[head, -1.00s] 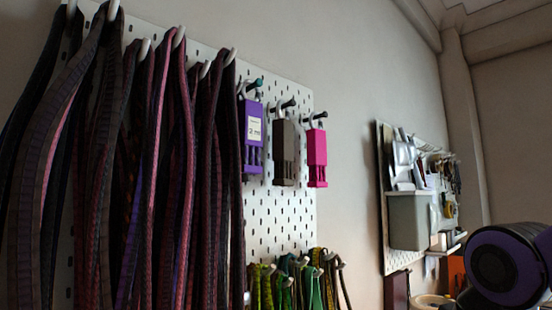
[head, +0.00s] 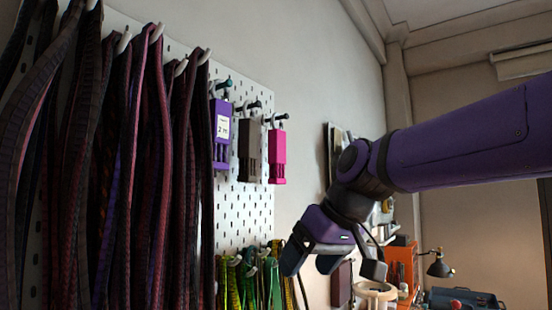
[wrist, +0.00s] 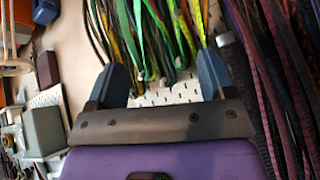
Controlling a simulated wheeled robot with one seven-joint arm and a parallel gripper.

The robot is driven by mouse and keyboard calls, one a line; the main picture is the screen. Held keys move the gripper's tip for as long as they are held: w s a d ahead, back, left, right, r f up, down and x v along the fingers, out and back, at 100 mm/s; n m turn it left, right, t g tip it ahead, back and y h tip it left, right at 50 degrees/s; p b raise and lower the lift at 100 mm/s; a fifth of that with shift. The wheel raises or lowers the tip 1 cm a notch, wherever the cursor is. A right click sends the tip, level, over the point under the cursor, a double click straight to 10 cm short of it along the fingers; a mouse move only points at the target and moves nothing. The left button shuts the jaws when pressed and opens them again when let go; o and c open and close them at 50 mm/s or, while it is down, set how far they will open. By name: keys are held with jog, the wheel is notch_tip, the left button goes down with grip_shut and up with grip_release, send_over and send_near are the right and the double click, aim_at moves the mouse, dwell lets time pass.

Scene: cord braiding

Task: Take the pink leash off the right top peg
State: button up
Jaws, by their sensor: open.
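The pink leash (head: 277,155) hangs upright on the right top peg (head: 283,117) of the white pegboard (head: 235,210). In the head view my gripper (head: 309,266) is lower than the leash and to its right, clear of it. My gripper (wrist: 163,62) is open, and nothing shows between its fingers in its hold. The pink leash cannot be made out in the wrist view.
A brown leash (head: 250,150) and a purple one (head: 221,135) hang left of the pink one. Long dark cords (head: 130,180) fill the board's left side. Green and yellow cords (head: 250,282) hang below. An orange box (head: 402,268) and lamp (head: 440,267) stand at right.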

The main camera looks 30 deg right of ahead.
jog(key=w+d+r+n+t+y, duration=0.1)
jog(key=w+d+r+t, duration=0.2)
jog(key=r, duration=0.4)
jog(key=w+d+r+n+y, duration=0.1)
jog(key=w+d+r, duration=0.1)
jog(key=w+r, duration=0.35)
jog(key=n+t, duration=0.2)
jog(key=t, duration=0.1)
send_near(282, 153)
jog(key=w, duration=0.1)
jog(key=shift+y, duration=0.4)
jog(key=x, duration=0.5)
jog(key=shift+d+f, duration=0.3)
jog(key=shift+d, duration=0.15)
jog(key=shift+a+x, duration=0.15)
jog(key=shift+x, duration=1.35)
jog(key=shift+a+x, duration=0.2)
jog(key=shift+x, duration=1.25)
jog(key=shift+s, duration=0.15)
jog(key=shift+r, duration=0.1)
jog(key=c, duration=1.1)
jog(key=shift+o, duration=0.2)
